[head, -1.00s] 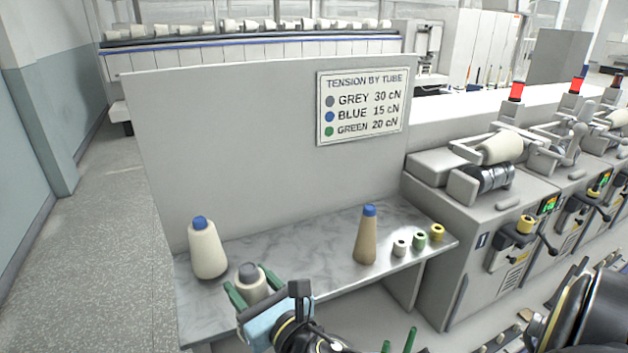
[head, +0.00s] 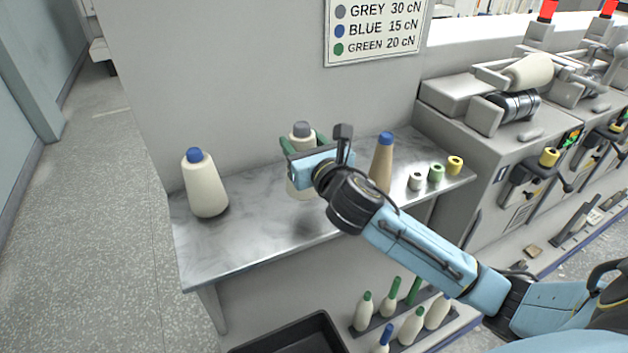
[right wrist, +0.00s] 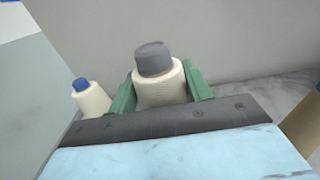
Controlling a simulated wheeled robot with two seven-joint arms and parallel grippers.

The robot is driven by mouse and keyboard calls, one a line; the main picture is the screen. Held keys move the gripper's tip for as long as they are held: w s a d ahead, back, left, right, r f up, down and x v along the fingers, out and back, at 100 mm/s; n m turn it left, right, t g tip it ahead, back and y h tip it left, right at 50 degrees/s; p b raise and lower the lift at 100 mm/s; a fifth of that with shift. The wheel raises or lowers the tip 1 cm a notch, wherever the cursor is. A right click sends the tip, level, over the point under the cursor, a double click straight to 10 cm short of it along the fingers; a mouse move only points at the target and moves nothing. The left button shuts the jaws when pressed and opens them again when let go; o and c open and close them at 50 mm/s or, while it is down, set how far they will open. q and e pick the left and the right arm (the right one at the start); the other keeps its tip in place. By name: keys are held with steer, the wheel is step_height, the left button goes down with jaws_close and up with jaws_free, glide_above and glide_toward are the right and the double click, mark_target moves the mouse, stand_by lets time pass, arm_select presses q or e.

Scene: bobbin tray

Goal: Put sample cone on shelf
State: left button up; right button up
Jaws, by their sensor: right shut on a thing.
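A cream cone with a grey tip (head: 301,129) is between the green fingers of my right gripper (head: 303,142), which is shut on it. In the right wrist view the cone (right wrist: 161,92) stands upright between both fingers (right wrist: 160,85). The cone is over the grey marbled shelf (head: 245,245), between a cream cone with a blue tip (head: 205,188) and a tan cone with a blue tip (head: 382,165). My gripper body hides part of the held cone; I cannot tell whether its base touches the shelf. My left gripper is not in view.
Small white, green and yellow bobbins (head: 436,173) stand at the shelf's right end. A tension sign (head: 375,30) hangs on the back panel. Below are a black tray (head: 290,335) and several cones with green or blue tips. The shelf's front left is clear.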

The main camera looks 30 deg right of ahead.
step_height(320, 180, down, 7)
steer(key=b, duration=0.2)
steer(key=o, duration=1.3)
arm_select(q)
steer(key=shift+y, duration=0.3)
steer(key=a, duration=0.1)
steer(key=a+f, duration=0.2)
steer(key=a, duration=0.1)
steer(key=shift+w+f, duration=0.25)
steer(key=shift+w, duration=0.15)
arm_select(e)
steer(key=shift+o, duration=0.2)
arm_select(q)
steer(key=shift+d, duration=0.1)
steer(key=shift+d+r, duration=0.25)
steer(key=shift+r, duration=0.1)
arm_select(e)
steer(key=s, duration=1.2)
steer(key=shift+a+r, duration=0.15)
steer(key=shift+a, duration=0.2)
